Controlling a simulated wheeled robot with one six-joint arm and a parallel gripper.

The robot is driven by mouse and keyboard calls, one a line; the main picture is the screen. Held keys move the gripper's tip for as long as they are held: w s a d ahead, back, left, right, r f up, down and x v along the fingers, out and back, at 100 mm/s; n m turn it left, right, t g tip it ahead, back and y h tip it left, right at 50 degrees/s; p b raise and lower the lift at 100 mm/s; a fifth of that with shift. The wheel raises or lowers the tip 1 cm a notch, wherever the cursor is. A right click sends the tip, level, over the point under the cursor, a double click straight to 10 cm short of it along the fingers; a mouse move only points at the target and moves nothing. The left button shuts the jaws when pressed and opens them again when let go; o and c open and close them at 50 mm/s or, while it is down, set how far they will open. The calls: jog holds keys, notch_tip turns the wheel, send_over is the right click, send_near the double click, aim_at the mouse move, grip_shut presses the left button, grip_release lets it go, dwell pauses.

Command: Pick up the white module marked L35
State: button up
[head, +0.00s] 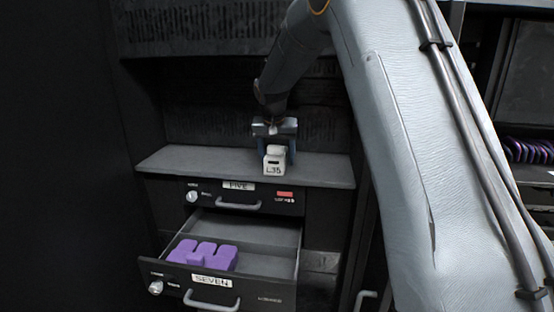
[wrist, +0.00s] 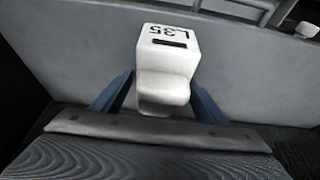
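The white module marked L35 (head: 275,166) stands upright at the shelf over the drawers, its label facing the head camera. In the wrist view the module (wrist: 168,50) shows its L35 label upside down, with a rounded knob at its near end. My gripper (head: 276,153) is above it, its blue fingers on either side of the module's upper part. The fingers also straddle it in the wrist view (wrist: 162,82). Their tips lie very close to its sides, partly hidden, so I cannot tell whether they press on it. I cannot tell whether its base touches the shelf.
Below the grey shelf (head: 180,162), drawer FIVE (head: 222,197) is shut. Drawer SEVEN (head: 262,264) is pulled out, with purple pieces (head: 203,254) at its left; its right part is empty. Purple rings (head: 528,150) sit at the far right. The shelf is clear on both sides of the module.

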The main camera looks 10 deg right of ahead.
jog(key=c, duration=1.1)
jog(key=shift+o, duration=0.2)
jog(key=shift+r, duration=0.15)
